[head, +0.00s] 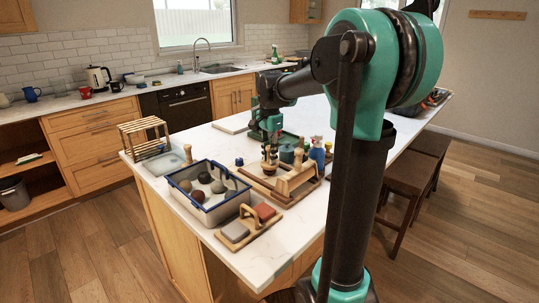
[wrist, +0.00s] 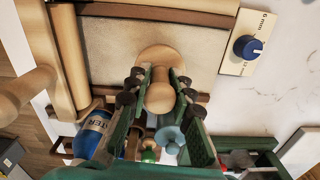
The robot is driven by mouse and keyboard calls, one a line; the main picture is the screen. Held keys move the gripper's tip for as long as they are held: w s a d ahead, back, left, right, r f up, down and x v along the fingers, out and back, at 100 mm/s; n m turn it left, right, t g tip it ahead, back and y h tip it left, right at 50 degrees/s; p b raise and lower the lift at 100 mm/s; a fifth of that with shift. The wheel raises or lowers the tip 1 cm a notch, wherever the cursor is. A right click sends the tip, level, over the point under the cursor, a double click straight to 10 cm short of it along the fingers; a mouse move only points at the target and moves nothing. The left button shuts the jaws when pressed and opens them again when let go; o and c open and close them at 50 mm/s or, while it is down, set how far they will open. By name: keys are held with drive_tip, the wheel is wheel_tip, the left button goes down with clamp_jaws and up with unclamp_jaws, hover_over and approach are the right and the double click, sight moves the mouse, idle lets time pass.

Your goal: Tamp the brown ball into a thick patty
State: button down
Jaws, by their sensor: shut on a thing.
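My gripper (wrist: 160,88) is shut on the round wooden handle of a tamper (wrist: 159,98), with a finger on each side. The tamper's pale round base (wrist: 158,56) shows beyond the fingertips, over a beige work board (wrist: 110,45). What lies under the base is hidden. In the head view my gripper (head: 268,156) points down over the wooden board station (head: 285,197). A brown ball (head: 186,185) lies among other balls in the blue-rimmed bin (head: 205,213); I cannot tell whether another lies under the tamper.
A wooden-handled frame (head: 294,180) stands beside the gripper. A wooden rack (head: 143,134) stands left, and a handled block tray (head: 246,226) in front. A blue dial (wrist: 248,47) sits near the board.

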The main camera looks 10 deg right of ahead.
drive_tip(key=shift+r, duration=0.1)
drive_tip(key=shift+r, duration=0.75)
drive_tip(key=shift+f, duration=0.9)
idle(0.8)
drive_tip(key=shift+r, duration=0.85)
drive_tip(key=shift+r, duration=2.55)
